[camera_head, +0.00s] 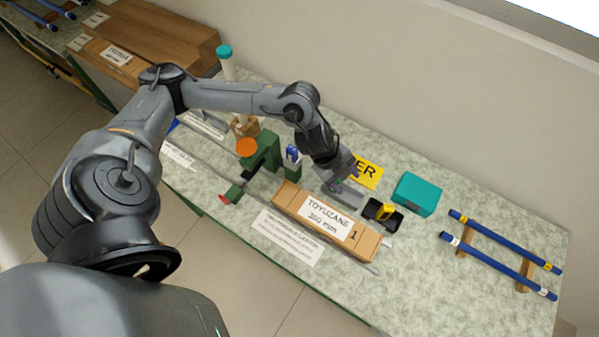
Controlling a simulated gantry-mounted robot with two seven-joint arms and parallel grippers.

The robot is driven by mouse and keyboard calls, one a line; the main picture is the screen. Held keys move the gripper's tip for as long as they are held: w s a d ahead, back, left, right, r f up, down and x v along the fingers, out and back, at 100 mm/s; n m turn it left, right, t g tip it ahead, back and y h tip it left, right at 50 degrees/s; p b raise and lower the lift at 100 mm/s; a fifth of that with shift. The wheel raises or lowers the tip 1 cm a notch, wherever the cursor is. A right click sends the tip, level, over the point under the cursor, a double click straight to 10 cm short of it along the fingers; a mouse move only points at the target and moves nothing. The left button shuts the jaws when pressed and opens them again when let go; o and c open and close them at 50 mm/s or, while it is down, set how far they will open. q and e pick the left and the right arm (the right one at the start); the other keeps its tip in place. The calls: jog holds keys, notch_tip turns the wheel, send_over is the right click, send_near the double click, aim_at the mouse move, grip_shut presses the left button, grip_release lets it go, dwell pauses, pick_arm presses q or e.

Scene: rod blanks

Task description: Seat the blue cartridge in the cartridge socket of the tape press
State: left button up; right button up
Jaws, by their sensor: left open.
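The green tape press (262,152) stands left of centre on the bench, with an orange disc and a red-tipped lever. The blue cartridge (292,152), with a pale mark, stands upright at the press's right side, above a green part. I cannot tell at this size whether it is fully down in the socket. My left gripper (340,187) is open and seems empty, to the right of the cartridge and apart from it, by the back edge of a cardboard box. My arm partly hides the area behind the cartridge. My right gripper is out of view.
The long labelled cardboard box (368,245) lies in front of the gripper. A black tray (370,211) with a yellow item (386,211), a teal box (417,194) and a yellow sign (366,173) are nearby. Blue rods (500,265) rest on wooden supports at right. A wall runs behind.

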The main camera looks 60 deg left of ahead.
pick_arm(q)
jog(key=d+r+n+t+h, duration=0.2)
jog(key=d+n+t, duration=0.15)
jog(key=d, duration=1.05)
jog(key=s+a+f+n+g+y, duration=0.2)
jog(key=s+a+n, duration=0.3)
jog(key=s, duration=0.3)
jog(key=s+a+f+n+g+y, duration=0.2)
jog(key=s+a+f+n+y, duration=0.1)
jog(key=s, duration=0.5)
jog(key=a+f+n, duration=0.1)
jog(key=a+n, duration=0.1)
jog(key=n, duration=0.1)
jog(key=shift+r, duration=0.1)
